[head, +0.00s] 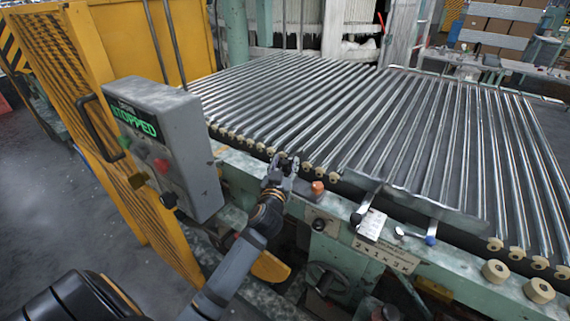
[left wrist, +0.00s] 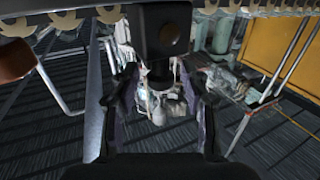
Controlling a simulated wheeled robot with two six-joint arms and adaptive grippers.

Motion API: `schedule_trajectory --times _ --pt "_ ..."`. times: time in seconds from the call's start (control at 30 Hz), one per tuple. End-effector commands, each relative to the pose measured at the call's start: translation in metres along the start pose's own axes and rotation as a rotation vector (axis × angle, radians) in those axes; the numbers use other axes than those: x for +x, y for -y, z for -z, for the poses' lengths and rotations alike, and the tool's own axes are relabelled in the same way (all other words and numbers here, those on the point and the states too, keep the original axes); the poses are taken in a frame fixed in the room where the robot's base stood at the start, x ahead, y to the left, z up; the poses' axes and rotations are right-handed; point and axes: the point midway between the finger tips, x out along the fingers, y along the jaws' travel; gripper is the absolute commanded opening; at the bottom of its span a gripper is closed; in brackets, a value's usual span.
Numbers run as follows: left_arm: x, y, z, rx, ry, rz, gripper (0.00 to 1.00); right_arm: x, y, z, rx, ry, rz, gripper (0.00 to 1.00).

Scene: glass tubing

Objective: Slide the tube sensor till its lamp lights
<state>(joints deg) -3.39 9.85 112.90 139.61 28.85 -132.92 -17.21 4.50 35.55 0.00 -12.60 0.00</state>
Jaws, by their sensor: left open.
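My left gripper (head: 284,164) is at the near edge of the roller bed, just left of a small orange cap (head: 318,187) on the green rail. In the left wrist view my left gripper (left wrist: 163,78) is open, with one dark finger on each side. A black block with a round spot on its face (left wrist: 166,35), which looks like the tube sensor, is in front of the opening, between the fingers' lines. I cannot tell whether the fingers touch it. No lit lamp shows on it. In the head view the gripper mostly hides this spot. My right gripper is out of view.
The metal rollers (head: 300,95) fill the back. A grey control box (head: 165,145) reading "STOPPED" stands left of my arm, by a yellow guard (head: 85,60). Levers (head: 367,205), (head: 431,234) and a plate (head: 386,254) sit along the rail to the right.

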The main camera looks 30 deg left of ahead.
Motion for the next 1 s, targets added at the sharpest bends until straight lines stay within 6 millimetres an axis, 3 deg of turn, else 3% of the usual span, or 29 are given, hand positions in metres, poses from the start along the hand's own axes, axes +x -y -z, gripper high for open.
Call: schedule_trajectory --times 0.33,0.67,1.0 --pt "0.0056 0.0002 0.0000 0.001 0.000 0.000 0.45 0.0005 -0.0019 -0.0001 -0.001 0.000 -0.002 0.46" --pt "0.0054 0.0002 0.0000 0.001 0.000 0.000 0.00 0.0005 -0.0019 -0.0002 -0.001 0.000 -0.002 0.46" --pt "0.0032 -0.0060 0.0024 -0.003 0.002 0.003 0.00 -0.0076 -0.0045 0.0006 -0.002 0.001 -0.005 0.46"
